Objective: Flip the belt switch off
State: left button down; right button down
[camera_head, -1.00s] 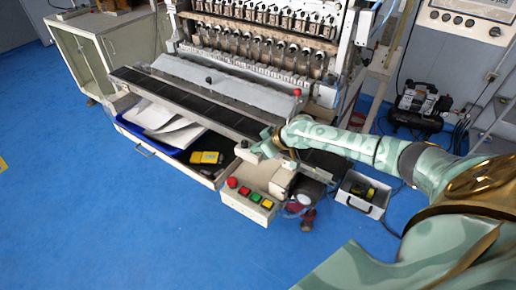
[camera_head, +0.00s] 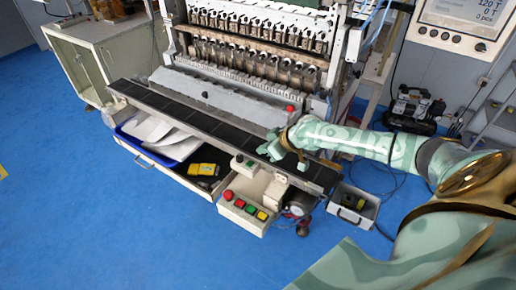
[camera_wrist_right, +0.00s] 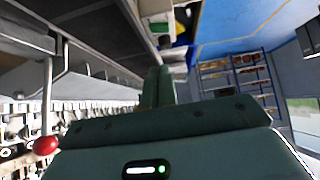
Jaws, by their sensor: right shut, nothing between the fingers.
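My right gripper (camera_head: 270,151) is over the front edge of the machine's dark conveyor belt (camera_head: 178,112), with its fingers pointing left. In the right wrist view its two green fingers (camera_wrist_right: 158,88) are together and nothing shows between them. A small pale switch box (camera_head: 243,164) sits on the belt's front rail, just left of and below the fingertips, apart from them in the picture. I cannot tell which way its switch is set. My left gripper is not in view.
A pale control box (camera_head: 243,215) with red, green and yellow buttons stands below the belt. An open drawer (camera_head: 170,176) holds papers and a yellow device (camera_head: 203,169). A red knob (camera_head: 290,108) stands behind my gripper. A metal toolbox (camera_head: 353,207) is on the right. Blue floor lies open in front.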

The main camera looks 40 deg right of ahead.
jog(key=v, duration=0.5)
jog(key=shift+r+p, duration=0.25)
jog(key=shift+p, duration=0.05)
jog(key=shift+f, duration=0.1)
jog(key=d+m+y+b, duration=0.1)
jog(key=b, duration=0.7)
jog(key=shift+w+d+g+y, duration=0.15)
jog(key=shift+w+g+y, duration=0.25)
